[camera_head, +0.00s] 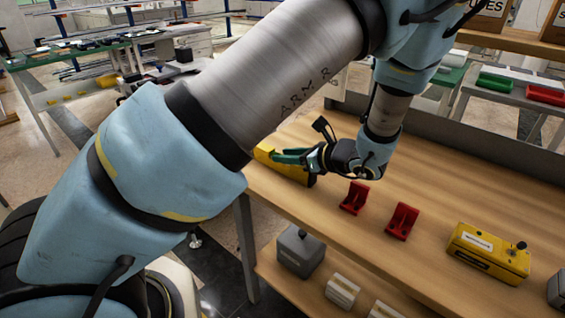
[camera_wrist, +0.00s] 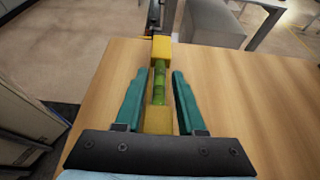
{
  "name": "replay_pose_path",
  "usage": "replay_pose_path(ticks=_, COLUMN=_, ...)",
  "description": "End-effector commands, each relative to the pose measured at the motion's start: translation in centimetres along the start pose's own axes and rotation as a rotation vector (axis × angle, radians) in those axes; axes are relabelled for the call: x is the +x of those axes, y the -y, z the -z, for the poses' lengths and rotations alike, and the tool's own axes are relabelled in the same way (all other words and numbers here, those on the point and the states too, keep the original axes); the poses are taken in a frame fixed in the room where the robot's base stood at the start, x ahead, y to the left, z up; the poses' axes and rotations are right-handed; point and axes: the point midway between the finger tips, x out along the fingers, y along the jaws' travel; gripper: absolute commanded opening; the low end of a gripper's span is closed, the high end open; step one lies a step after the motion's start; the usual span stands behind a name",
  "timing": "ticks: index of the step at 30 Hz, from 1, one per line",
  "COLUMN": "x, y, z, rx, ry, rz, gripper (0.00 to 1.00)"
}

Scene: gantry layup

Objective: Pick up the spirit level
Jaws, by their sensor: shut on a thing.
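The spirit level is a yellow bar with a green vial. In the wrist view the spirit level (camera_wrist: 161,50) runs lengthwise between the two teal fingers of my gripper (camera_wrist: 160,85). In the head view the spirit level (camera_head: 292,171) shows at the left end of the wooden table, partly hidden behind my arm and gripper. My gripper (camera_head: 288,157) is shut on it there. I cannot tell whether the level touches the table top.
Two red holders (camera_head: 354,198) (camera_head: 402,221) stand on the wooden table (camera_head: 455,190), right of my gripper. A yellow box with a black knob (camera_head: 489,254) stands farther right. A grey box (camera_head: 300,251) and pale blocks (camera_head: 341,291) sit on the lower shelf. Bare table top lies between these things.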

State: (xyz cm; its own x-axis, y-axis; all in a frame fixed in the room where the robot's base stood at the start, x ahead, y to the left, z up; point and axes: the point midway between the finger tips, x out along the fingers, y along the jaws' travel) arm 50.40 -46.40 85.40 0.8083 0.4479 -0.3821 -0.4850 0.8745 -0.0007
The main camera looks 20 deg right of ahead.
Motion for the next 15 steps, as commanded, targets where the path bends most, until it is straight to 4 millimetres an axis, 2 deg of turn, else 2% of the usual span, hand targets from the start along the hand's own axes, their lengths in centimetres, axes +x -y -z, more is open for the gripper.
replay_pose_path(ticks=1, x=-0.01, y=0.01, z=0.0, rx=0.0, ry=0.0, rz=0.0, gripper=0.23)
replay_pose_path(ticks=7, x=-0.02, y=0.01, z=0.0, rx=0.0, ry=0.0, rz=0.0, gripper=0.01)
replay_pose_path(ticks=15, x=-0.02, y=0.02, z=0.0, rx=0.0, ry=0.0, rz=0.001, gripper=0.0)
